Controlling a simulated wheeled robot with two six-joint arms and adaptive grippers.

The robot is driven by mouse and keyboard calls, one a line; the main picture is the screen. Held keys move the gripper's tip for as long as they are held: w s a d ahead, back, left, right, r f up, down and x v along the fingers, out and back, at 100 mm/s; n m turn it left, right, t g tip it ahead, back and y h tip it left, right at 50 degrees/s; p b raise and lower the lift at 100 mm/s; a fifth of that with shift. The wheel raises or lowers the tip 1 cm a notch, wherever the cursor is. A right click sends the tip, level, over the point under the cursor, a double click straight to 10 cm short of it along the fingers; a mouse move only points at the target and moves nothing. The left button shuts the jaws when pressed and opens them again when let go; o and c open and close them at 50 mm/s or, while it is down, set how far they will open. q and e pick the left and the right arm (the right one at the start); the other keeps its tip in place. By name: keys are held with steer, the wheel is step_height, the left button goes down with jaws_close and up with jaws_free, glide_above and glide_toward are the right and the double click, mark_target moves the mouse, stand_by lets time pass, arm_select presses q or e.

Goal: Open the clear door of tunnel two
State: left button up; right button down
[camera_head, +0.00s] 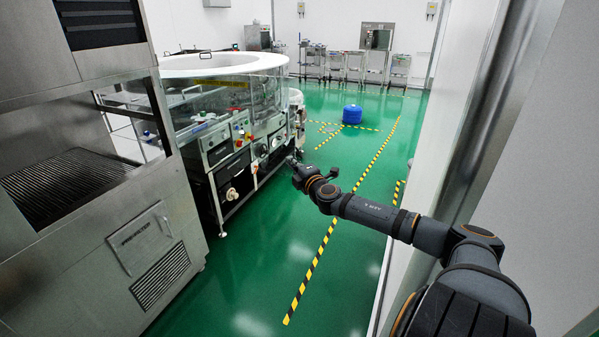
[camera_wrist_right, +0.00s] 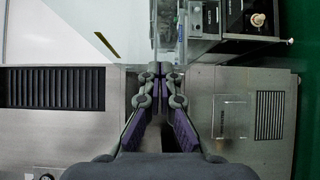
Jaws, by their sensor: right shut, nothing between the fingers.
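My right gripper (camera_head: 291,163) is in the head view, at the end of the arm that comes in from the right, in front of the washer's control panels. In the right wrist view its two fingers (camera_wrist_right: 160,70) are together with nothing between them. A clear upright panel (camera_wrist_right: 170,32) shows just beyond the fingertips there; I cannot tell whether they touch it. In the head view, clear panels (camera_head: 268,92) stand around the white round top of the washer. I cannot tell which one is the door of tunnel two. My left gripper is not in view.
A large steel machine (camera_head: 182,215) with a dark ridged grate (camera_head: 62,186) stands at the left. A control cabinet (camera_head: 222,150) with knobs and gauges sits below the clear panels.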

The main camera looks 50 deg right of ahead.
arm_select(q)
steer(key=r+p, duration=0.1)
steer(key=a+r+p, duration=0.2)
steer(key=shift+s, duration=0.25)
arm_select(e)
steer(key=s, duration=0.3)
steer(key=shift+s+a+r, duration=0.15)
steer(key=shift+s+r, duration=0.1)
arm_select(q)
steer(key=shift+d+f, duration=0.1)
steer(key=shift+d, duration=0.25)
